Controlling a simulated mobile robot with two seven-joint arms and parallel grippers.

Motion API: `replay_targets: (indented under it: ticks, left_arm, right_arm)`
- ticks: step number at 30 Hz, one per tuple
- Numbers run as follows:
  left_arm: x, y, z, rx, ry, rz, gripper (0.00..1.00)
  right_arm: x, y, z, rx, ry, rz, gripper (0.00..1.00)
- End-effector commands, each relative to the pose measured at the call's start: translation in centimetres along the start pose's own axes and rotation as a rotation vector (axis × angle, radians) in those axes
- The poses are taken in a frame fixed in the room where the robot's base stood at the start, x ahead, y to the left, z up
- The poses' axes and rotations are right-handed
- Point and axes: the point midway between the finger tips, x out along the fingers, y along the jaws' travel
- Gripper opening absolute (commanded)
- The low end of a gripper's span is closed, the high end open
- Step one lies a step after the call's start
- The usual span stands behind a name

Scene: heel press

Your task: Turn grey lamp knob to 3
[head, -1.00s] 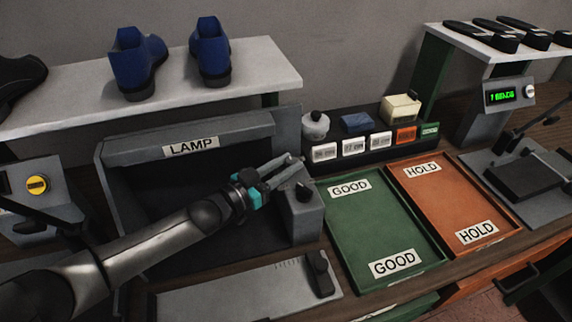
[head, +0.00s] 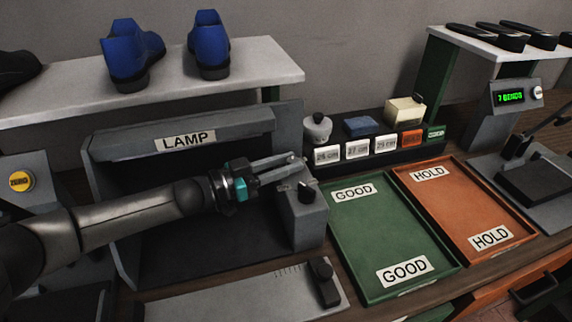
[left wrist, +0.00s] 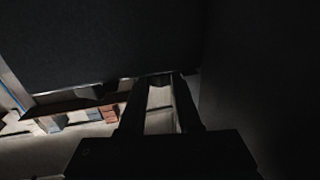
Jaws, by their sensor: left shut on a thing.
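The grey lamp booth (head: 225,131) with its LAMP label stands at the left in the head view, dark inside. A small grey box (head: 306,222) at its right front bears the dark lamp knob (head: 306,191). My left gripper (head: 298,163) reaches in from the left with its fingers at the top of this box, shut on the knob. The exact contact is hard to see. In the left wrist view, a small dark thing (left wrist: 160,80) shows between the fingertips. The knob's scale and setting are not readable. My right gripper is not in view.
A green GOOD tray (head: 385,232) and an orange HOLD tray (head: 459,205) lie right of the box. Behind them is a rack of labelled blocks (head: 356,149). A plate with a black slider (head: 323,281) lies in front. Blue shoes (head: 134,55) stand on the shelf above.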

Motion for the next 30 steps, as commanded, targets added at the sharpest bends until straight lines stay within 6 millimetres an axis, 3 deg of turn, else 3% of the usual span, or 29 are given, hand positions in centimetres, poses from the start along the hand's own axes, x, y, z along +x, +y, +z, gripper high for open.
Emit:
replay_targets:
  ticks: [1,2,5,20,30]
  left_arm:
    - [0.0,0.0,-0.1,0.000,0.002,0.000,0.00]
    - [0.0,0.0,-0.1,0.000,0.002,0.000,0.33]
    - [0.0,0.0,-0.1,0.000,0.002,-0.001,0.44]
    - [0.0,0.0,0.0,0.000,0.001,-0.007,0.45]
    - [0.1,0.4,-0.3,-0.005,0.005,-0.118,0.45]
  right_arm:
    - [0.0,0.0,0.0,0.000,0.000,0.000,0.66]
    - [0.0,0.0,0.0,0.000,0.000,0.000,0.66]
    - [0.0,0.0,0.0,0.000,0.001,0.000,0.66]
    - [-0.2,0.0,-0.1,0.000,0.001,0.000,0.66]
    - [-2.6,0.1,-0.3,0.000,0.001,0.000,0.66]
